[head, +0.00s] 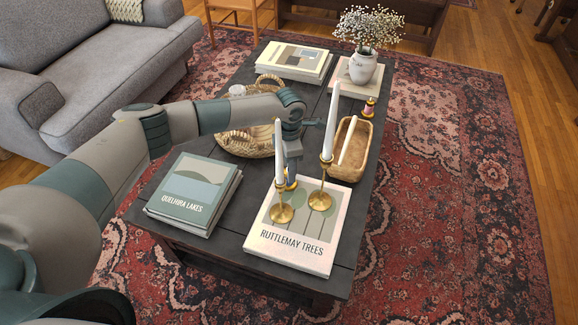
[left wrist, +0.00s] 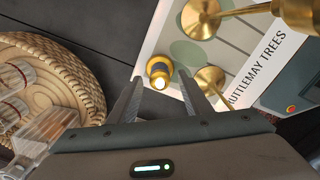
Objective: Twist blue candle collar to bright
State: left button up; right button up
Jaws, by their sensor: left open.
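The small blue candle (head: 291,182) stands on the white "Ruttlemay Trees" book (head: 290,244), partly hidden behind a brass candlestick in the head view. My right gripper is not in view.
Brass candlesticks with tall white candles (head: 331,125) stand close beside the gripper. A woven tray (head: 240,146), a wooden bowl (head: 347,167), a second small candle with a pinkish band (head: 369,107), a vase (head: 362,67) and the "Quelhira Lakes" book (head: 190,190) share the dark table.

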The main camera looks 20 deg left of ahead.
pick_arm(q)
notch_tip(320, 180, up, 17)
jog(key=shift+r+b, duration=0.2)
jog(key=shift+b, duration=0.1)
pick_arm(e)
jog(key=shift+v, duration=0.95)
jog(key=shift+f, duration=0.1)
pick_arm(q)
jog(key=shift+a, duration=0.15)
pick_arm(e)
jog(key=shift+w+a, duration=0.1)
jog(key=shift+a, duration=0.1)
